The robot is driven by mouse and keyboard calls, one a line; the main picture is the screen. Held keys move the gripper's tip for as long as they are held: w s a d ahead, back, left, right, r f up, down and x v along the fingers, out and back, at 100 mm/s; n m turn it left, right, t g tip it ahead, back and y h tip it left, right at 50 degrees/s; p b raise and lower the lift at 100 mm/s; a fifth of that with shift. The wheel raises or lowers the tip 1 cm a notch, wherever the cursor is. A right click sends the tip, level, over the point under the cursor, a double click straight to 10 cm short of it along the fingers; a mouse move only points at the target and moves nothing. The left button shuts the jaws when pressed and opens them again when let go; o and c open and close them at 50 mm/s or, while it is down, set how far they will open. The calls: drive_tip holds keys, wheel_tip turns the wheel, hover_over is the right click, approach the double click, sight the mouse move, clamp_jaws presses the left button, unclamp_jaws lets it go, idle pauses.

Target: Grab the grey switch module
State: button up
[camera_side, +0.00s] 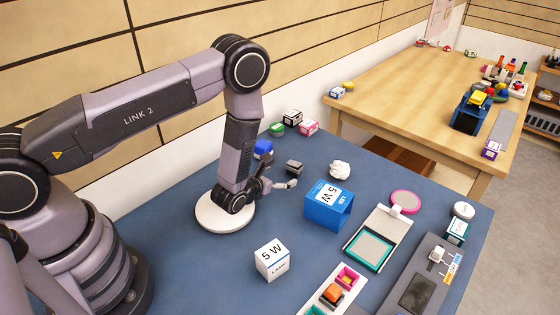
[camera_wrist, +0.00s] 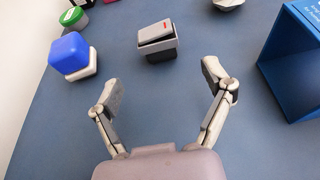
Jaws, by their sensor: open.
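The grey switch module (camera_side: 293,167) is a small dark grey block with a lighter grey top, lying on the blue table. In the wrist view the grey switch module (camera_wrist: 157,41) sits ahead of my gripper, roughly centred between the fingers, with a small red mark on its tilted top. My gripper (camera_side: 279,186) is low over the table, just in front of the module in the side view. In the wrist view my gripper (camera_wrist: 163,82) has its two fingers spread wide, empty, and apart from the module.
A blue-topped module (camera_wrist: 72,54) stands left of the grey one. An open blue box (camera_side: 328,204) stands to the right. A crumpled white object (camera_side: 339,169) lies behind. A white round disc (camera_side: 225,213) is beneath my wrist, and a white lamp box (camera_side: 272,261) is nearer the front.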

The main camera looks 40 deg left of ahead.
sight(291, 171)
drive_tip(key=shift+x, duration=3.45)
drive_tip(key=shift+w+r, duration=0.1)
drive_tip(key=shift+r, duration=0.1)
drive_tip(key=c, duration=1.2)
